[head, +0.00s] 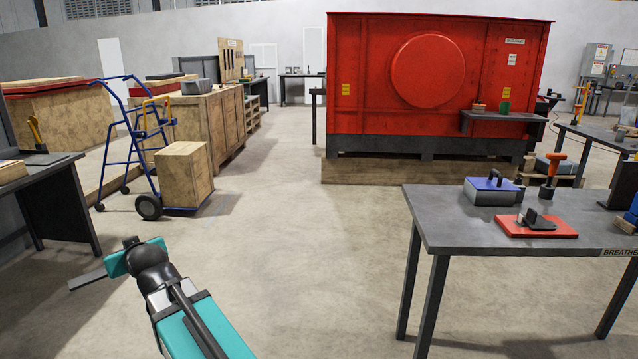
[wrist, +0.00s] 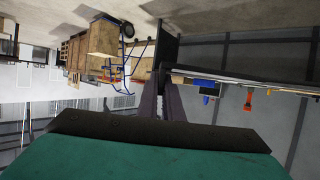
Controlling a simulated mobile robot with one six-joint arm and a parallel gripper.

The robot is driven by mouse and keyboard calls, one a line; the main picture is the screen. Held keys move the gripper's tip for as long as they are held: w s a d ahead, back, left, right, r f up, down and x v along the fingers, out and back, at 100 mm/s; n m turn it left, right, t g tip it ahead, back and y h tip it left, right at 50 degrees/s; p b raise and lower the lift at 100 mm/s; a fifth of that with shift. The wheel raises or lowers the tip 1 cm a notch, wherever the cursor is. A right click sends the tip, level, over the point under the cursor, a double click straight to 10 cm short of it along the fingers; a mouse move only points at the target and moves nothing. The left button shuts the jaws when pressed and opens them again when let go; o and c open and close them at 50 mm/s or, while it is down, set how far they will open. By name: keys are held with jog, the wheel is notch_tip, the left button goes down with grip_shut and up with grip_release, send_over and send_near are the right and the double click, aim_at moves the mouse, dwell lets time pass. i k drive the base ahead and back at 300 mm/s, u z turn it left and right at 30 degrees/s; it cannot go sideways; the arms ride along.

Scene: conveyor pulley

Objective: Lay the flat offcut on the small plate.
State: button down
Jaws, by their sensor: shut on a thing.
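My gripper (head: 88,279) is at the lower left of the head view, off the floor, its dark fingers pointing left from the teal wrist. In the head view I cannot tell the offcut from the fingers. I cannot pick out the small plate for certain. A red flat plate (head: 508,228) with a dark handled block on it lies on the right table.
The grey right table (head: 450,217) also bears a blue-topped block (head: 480,193) and an orange-handled tool (head: 554,165). A dark bench (head: 45,178) stands at the left, and a blue hand truck (head: 150,180) with a wooden box behind. Floor between bench and table is clear.

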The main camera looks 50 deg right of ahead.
aim_at(541, 221)
jog(key=z, duration=0.65)
jog(key=i, duration=0.85)
jog(key=z, duration=0.55)
